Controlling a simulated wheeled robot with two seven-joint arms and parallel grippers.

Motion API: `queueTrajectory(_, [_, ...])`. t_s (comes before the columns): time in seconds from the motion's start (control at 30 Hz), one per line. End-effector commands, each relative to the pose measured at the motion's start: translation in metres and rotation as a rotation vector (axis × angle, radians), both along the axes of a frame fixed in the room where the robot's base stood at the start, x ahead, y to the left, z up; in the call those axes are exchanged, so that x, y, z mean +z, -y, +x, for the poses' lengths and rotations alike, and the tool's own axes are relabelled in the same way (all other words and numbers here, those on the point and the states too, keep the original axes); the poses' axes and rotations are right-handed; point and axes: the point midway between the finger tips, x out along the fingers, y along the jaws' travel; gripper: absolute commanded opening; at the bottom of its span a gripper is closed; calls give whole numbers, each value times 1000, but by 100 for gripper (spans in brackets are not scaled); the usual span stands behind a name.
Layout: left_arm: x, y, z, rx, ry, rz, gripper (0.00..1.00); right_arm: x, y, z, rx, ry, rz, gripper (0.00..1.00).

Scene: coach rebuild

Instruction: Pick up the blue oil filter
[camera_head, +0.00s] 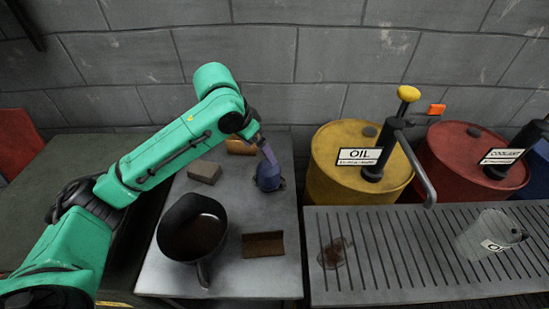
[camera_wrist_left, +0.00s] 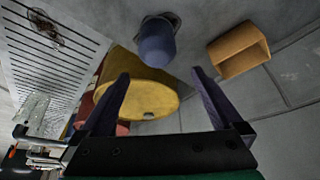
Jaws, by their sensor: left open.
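The blue oil filter (camera_head: 267,180) stands on the grey table top (camera_head: 225,275), near its right edge. In the left wrist view the filter (camera_wrist_left: 156,42) shows just beyond the fingertips, roughly centred between them. My left gripper (camera_wrist_left: 160,72) is open and empty, its two dark fingers spread wide. In the head view my left gripper (camera_head: 266,155) reaches in from above and behind the filter, and its fingers partly overlap it. I cannot tell from the head view whether they touch. My right gripper is not in view.
A black pan (camera_head: 180,213), a grey-brown block (camera_head: 204,171), a brown piece (camera_head: 263,244) and an orange-brown box (camera_head: 241,146) are on the table. It also shows in the wrist view (camera_wrist_left: 240,50). Yellow oil (camera_head: 330,170) and red coolant drums (camera_head: 450,160) stand right, behind a slatted grate (camera_head: 395,270).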

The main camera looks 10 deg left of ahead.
Motion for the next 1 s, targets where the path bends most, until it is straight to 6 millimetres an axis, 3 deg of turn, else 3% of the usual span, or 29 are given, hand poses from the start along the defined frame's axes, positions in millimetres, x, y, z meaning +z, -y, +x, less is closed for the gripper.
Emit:
queueTrajectory(0.27, [-64,13,20,-1,-5,1,100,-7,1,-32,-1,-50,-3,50])
queueTrajectory(0.63, [-121,23,40,0,-4,1,100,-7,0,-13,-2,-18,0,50])
queueTrajectory(0.9, [-130,25,44,-2,0,1,100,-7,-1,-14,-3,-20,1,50])
queueTrajectory(0.93, [-130,25,44,-2,0,1,96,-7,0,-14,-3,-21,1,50])
queueTrajectory(1.0, [-130,25,43,-1,-1,1,69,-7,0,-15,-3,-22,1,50])
